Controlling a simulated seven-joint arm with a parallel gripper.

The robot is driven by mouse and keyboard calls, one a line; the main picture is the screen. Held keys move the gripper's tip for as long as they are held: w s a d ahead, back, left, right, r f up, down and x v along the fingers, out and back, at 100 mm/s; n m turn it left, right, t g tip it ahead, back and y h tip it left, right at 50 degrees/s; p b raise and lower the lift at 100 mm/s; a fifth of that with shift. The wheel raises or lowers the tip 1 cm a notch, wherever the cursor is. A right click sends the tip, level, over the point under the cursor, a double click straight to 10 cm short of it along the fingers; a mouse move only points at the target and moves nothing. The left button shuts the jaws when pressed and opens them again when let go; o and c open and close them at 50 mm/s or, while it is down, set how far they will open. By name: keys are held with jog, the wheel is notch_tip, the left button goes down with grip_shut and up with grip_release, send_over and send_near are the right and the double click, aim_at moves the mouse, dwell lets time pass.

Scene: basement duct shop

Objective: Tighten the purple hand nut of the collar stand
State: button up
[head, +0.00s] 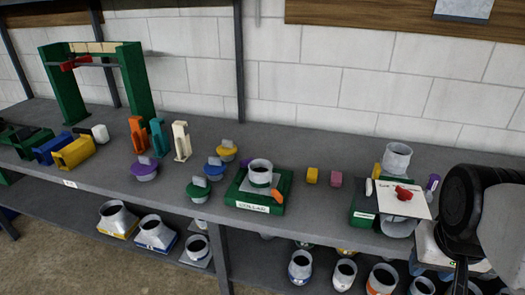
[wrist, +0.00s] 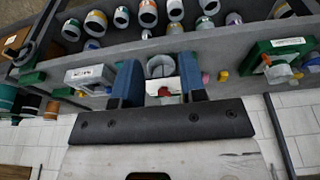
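The stand labelled COLLAR has a green base (head: 243,203), with a grey ring in a green band (head: 260,172) and an orange lever (head: 278,199) at its side. A green labelled stand also shows at the right of the wrist view (wrist: 281,46). A purple piece with a grey tab (head: 145,170) stands left on the bench; another purple part (head: 432,183) shows at the right behind a white card. My gripper (wrist: 159,84) has its blue fingers apart, with a grey duct piece (wrist: 160,65) visible between them; contact cannot be told.
The white card (head: 395,206) with a red piece (head: 403,192) is near my arm. Yellow (head: 312,175) and pink (head: 336,179) blocks stand right of the collar stand. Coloured tabbed pieces are to its left. Duct fittings fill the lower shelf (head: 160,255).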

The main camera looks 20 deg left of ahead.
jog(key=w+a+r+n, duration=0.2)
jog(key=w+a+n, duration=0.15)
jog(key=w, duration=0.35)
jog(key=w+a+r+n, duration=0.2)
jog(key=w+a+n, duration=0.15)
jog(key=w, duration=0.45)
jog(key=n+h, duration=0.3)
jog(key=n, duration=1.7)
send_near(246, 160)
notch_tip(246, 160, down, 2)
jog(key=shift+w+d+t, duration=0.15)
jog(key=shift+d+t, duration=0.05)
jog(key=shift+t, duration=0.1)
jog(key=shift+f, duration=0.1)
jog(key=shift+x, duration=3.8)
jog(key=shift+d, duration=0.1)
jog(key=shift+c, duration=0.4)
